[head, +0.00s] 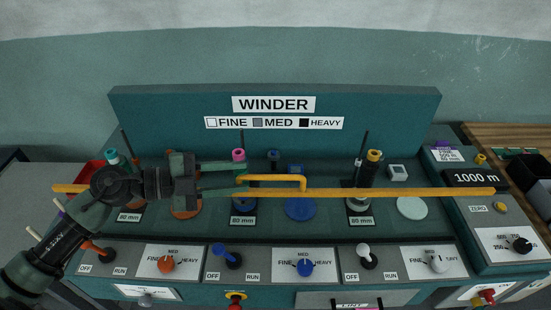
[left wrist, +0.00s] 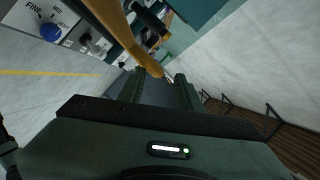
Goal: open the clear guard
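The clear guard shows mainly by its long yellow-orange bar (head: 400,192), which runs across the front of the winder deck. Its clear pane is hardly visible. A yellow bent handle (head: 280,178) stands out from the bar near the middle. My left gripper (head: 243,180) comes in from the left with its fingers apart at the left end of this handle. In the left wrist view, a yellow bar (left wrist: 130,40) reaches toward the space between the fingertips (left wrist: 160,80); I cannot tell whether they touch it. My right gripper is not in view.
The winder's back panel (head: 275,125) stands behind the deck. Spindles with coloured caps stand behind the bar, including a yellow-capped one (head: 373,157). Levers and knobs line the front panel, including a blue lever (head: 232,260). A counter box (head: 478,178) stands at the right.

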